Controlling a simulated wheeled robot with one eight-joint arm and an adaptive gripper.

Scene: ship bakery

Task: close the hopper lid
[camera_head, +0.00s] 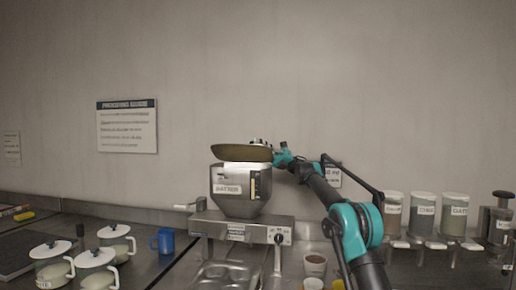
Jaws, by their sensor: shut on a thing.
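The hopper (238,189) is a grey metal funnel with a batter label, standing on a metal machine. Its lid (238,153) is a dark olive-brown disc above the pale hopper rim (247,166). The lid looks slightly raised at the left, with its left edge overhanging the hopper. My gripper (270,150) is at the lid's right end, reaching in from the right, and is shut on the lid. The fingers are small here, and their exact contact with the lid is hard to make out.
White lidded pots (95,258) and a blue mug (163,241) stand at left. Metal pans (222,274) lie in front. A brown-filled cup (315,264) and labelled dispensers (422,214) are at right. The wall behind is close.

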